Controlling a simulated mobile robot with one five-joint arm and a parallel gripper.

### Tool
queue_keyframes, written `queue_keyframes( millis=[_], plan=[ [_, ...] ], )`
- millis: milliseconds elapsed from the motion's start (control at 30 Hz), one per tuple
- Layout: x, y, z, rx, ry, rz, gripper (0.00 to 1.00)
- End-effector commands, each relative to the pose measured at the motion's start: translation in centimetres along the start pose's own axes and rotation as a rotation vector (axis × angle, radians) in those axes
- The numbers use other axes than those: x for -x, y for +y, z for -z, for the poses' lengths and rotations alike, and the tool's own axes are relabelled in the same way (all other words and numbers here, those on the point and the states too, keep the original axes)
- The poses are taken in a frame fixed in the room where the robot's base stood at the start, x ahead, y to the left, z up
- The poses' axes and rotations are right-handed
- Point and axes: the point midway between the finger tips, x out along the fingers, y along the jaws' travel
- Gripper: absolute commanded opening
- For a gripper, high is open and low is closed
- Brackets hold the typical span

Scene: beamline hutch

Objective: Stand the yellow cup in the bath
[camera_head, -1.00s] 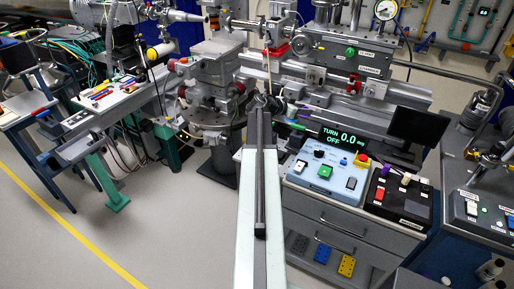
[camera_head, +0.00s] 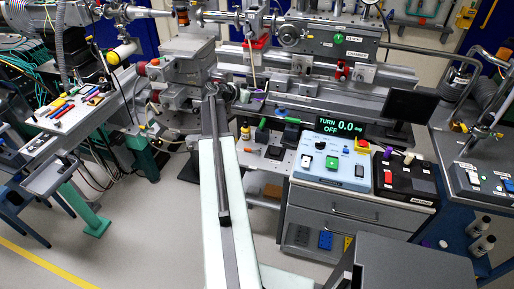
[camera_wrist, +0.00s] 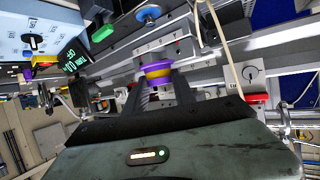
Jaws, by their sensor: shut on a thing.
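My gripper (camera_wrist: 158,88) is in the wrist view, with its dark fingers on either side of a small round yellow-and-purple piece (camera_wrist: 158,70). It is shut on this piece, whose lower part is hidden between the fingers. The yellow band looks like the cup's, but I cannot tell for sure. In the head view my arm reaches forward to the bench, with the gripper end (camera_head: 220,92) too small to show what it holds. I cannot pick out the bath in either view.
A blue control box (camera_head: 332,160) and a black switch box (camera_head: 405,180) stand on the drawer cabinet (camera_head: 355,210). A dark screen (camera_head: 408,105) is behind them. Metal rails and stages cross the back. A tool-covered tray (camera_head: 75,108) is at the left.

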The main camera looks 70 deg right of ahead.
Motion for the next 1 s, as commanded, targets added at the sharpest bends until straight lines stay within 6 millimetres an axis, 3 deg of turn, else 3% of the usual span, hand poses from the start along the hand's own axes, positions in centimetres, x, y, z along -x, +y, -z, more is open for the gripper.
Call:
queue_keyframes(
  millis=[167, 267, 500, 600, 700, 833, 1000],
  plan=[
    [0.7, -0.7, -0.7, 0.005, 0.000, 0.013, 0.00],
    [1.6, -0.9, -3.5, 0.010, -0.001, 0.025, 0.00],
    [6.1, -0.1, -16.7, 0.031, -0.001, 0.073, 0.00],
    [8.0, 0.5, -21.3, 0.039, 0.000, 0.091, 0.00],
    [9.3, 1.1, -24.5, 0.044, 0.000, 0.103, 0.00],
    [10.5, 1.5, -26.6, 0.047, 0.000, 0.114, 0.00],
    [10.9, 1.5, -26.7, 0.047, 0.000, 0.115, 0.00]
  ],
)
